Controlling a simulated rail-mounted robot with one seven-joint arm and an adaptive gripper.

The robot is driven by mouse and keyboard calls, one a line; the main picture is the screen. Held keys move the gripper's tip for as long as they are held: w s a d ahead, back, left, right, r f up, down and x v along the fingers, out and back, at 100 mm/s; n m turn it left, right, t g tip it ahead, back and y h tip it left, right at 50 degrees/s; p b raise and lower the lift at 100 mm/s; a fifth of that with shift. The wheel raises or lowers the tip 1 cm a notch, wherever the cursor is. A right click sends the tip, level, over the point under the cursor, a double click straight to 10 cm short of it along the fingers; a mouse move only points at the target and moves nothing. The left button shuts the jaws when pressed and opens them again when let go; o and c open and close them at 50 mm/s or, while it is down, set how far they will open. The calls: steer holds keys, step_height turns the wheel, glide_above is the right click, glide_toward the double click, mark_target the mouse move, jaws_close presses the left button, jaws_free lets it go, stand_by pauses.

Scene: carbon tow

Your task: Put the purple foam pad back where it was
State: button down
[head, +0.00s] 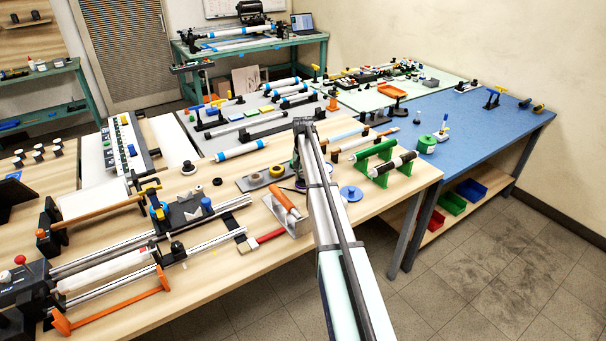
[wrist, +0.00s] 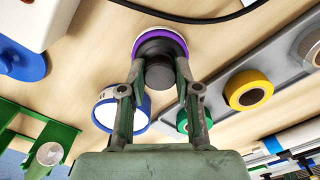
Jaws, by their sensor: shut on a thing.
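The purple foam pad (wrist: 160,36) shows in the wrist view as a round purple and white rim under a black round body with a grey-black grip. My gripper (wrist: 160,73) is shut on this grip, one finger on each side. The pad faces the wooden table top; I cannot tell whether it touches the wood. In the head view my arm hides most of the gripper and the pad.
A grey tray with a yellow roll (wrist: 248,90) lies to the right in the wrist view. A white and blue roll (wrist: 108,112) is close to the left finger. A blue disc (head: 351,193), green roller stands (head: 383,171) and a metal box (head: 284,215) surround my arm.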

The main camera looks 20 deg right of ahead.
steer(key=shift+f, duration=0.2)
steer(key=c, duration=0.8)
jaws_free()
steer(key=shift+r, duration=0.1)
step_height(320, 180, up, 12)
steer(key=b, duration=0.4)
steer(key=shift+r, duration=0.1)
